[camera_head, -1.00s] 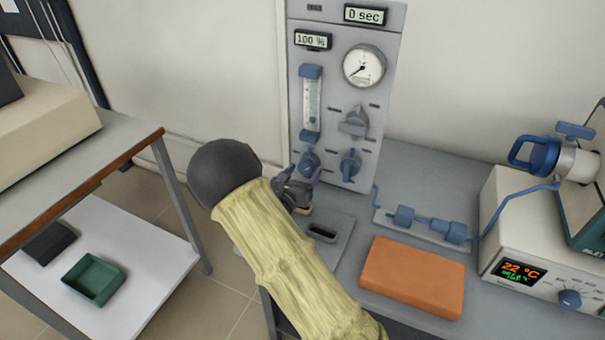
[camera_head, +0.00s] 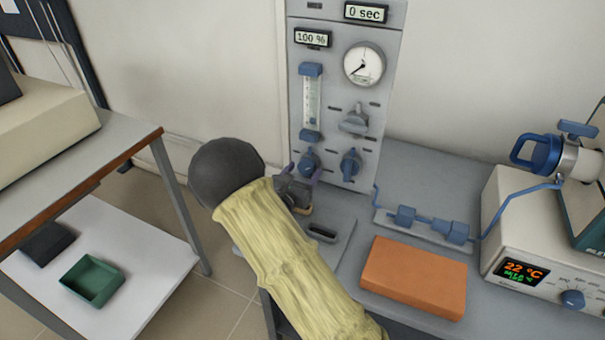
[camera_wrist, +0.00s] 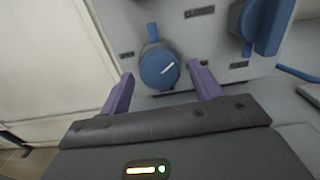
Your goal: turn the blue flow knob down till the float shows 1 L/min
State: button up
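The blue flow knob (camera_head: 308,161) sits on the grey panel below the flow tube (camera_head: 312,102). My gripper (camera_head: 301,175) is just in front of the knob in the head view. Its two purple fingers (camera_wrist: 162,88) are spread apart, with the knob beyond and between them. I see gaps between each finger and the knob. The float in the tube is too small to read.
Another blue knob (camera_head: 350,164) is close on the right, with a grey knob (camera_head: 354,120) above it. A dial gauge (camera_head: 364,65) is higher up. An orange block (camera_head: 414,277) lies on the bench, and blue tubing fittings (camera_head: 428,222) run behind it.

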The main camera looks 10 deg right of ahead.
jog(key=shift+a, duration=0.1)
jog(key=v, duration=1.7)
jog(key=shift+s+p, duration=0.15)
jog(key=shift+p, duration=0.15)
dwell(1.2)
